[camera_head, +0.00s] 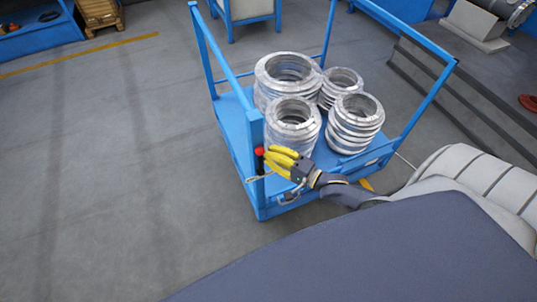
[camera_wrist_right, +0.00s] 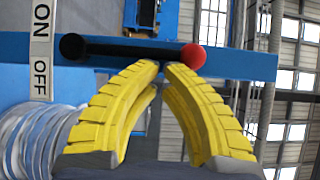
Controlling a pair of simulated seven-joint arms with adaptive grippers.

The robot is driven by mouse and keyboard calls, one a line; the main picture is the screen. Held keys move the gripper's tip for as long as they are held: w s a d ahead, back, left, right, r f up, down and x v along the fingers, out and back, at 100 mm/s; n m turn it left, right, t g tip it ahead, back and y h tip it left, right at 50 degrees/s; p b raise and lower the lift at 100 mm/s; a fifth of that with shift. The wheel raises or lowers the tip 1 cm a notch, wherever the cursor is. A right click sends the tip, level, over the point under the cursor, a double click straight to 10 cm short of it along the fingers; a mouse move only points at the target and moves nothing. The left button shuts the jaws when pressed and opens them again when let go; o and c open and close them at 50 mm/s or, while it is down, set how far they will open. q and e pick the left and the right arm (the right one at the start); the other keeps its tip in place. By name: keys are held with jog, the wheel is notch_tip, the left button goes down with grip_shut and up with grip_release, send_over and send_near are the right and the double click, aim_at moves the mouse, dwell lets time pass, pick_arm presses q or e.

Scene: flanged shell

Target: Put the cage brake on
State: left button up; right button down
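The cage brake is a dark lever (camera_wrist_right: 125,50) with a red ball knob (camera_wrist_right: 193,57) and a black round end (camera_wrist_right: 72,46), set on a blue bar of the cage. In the head view the red knob (camera_head: 259,151) shows at the cage's near left post. My right gripper (camera_head: 270,158) has yellow fingers, which reach the post just beside the knob. In the right wrist view the fingertips (camera_wrist_right: 162,66) nearly meet, with nothing seen between them. They overlap the lever just left of the knob; contact is unclear. My left gripper is out of view.
A label strip (camera_wrist_right: 40,50) reads ON above OFF, left of the lever. The blue wheeled cage (camera_head: 235,140) carries several metal flanged shells (camera_head: 293,125). Its rails and posts surround the load. The grey floor (camera_head: 110,190) at left is clear.

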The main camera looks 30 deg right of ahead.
jog(key=w+d+v, duration=0.1)
jog(key=d+v, duration=0.1)
jog(key=v, duration=1)
jog(key=shift+s, duration=0.2)
jog(key=shift+d, duration=0.1)
jog(key=shift+w, duration=0.1)
